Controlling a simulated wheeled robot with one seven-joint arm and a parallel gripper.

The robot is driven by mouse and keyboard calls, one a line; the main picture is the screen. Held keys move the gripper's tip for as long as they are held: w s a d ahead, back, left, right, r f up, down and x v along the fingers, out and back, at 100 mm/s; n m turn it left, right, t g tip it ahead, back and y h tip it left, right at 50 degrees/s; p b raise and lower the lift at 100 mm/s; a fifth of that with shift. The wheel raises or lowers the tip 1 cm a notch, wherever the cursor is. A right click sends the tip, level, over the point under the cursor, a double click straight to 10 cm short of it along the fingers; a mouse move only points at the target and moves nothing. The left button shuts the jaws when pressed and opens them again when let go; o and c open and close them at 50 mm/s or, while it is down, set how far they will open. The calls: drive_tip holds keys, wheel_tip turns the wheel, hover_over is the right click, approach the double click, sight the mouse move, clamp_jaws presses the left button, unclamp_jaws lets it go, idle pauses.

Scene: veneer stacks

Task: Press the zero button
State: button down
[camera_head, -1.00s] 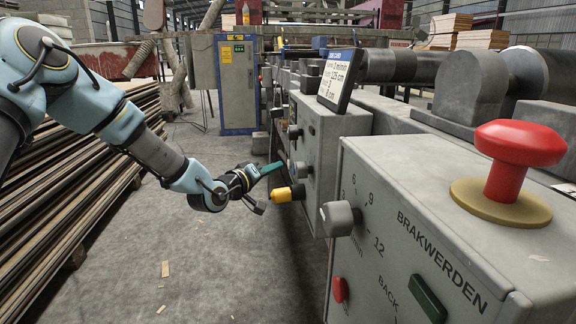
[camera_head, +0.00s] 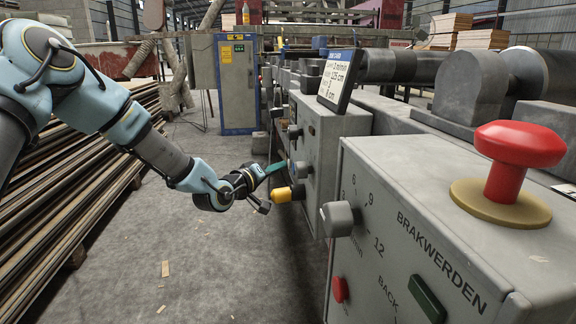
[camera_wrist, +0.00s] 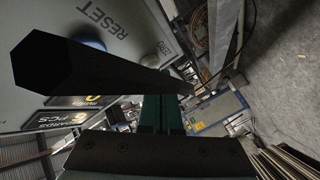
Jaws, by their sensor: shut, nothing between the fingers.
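My gripper (camera_head: 275,168) has green fingers, shut and empty, pointing at the side of the farther grey control box (camera_head: 325,135). Its tip is close to that face, near a grey knob (camera_head: 300,169) and above a yellow knob (camera_head: 286,194); I cannot tell whether it touches. In the wrist view the green fingers (camera_wrist: 160,113) point away along the panel (camera_wrist: 130,25). A blue button (camera_wrist: 90,44) by the word RESET is partly hidden behind a dark hexagonal bar.
A nearer grey box (camera_head: 395,220) carries a red mushroom button (camera_head: 510,160), a grey dial (camera_head: 338,218), a red button (camera_head: 339,289) and a green button (camera_head: 427,298). A sign (camera_head: 340,76) stands on the farther box. Veneer stacks (camera_head: 75,180) lie left. The floor (camera_head: 200,270) between is mostly clear.

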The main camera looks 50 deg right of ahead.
drive_tip(key=shift+s+d, duration=0.15)
drive_tip(key=shift+d, duration=0.1)
idle(0.4)
drive_tip(key=shift+w+a, duration=0.55)
drive_tip(key=shift+a, duration=0.15)
drive_tip(key=w+a, duration=0.1)
drive_tip(key=a, duration=0.1)
drive_tip(key=w+a+p, duration=0.1)
drive_tip(key=w+a, duration=0.1)
drive_tip(key=shift+w+p, duration=0.1)
drive_tip(key=shift+p, duration=0.2)
idle(0.9)
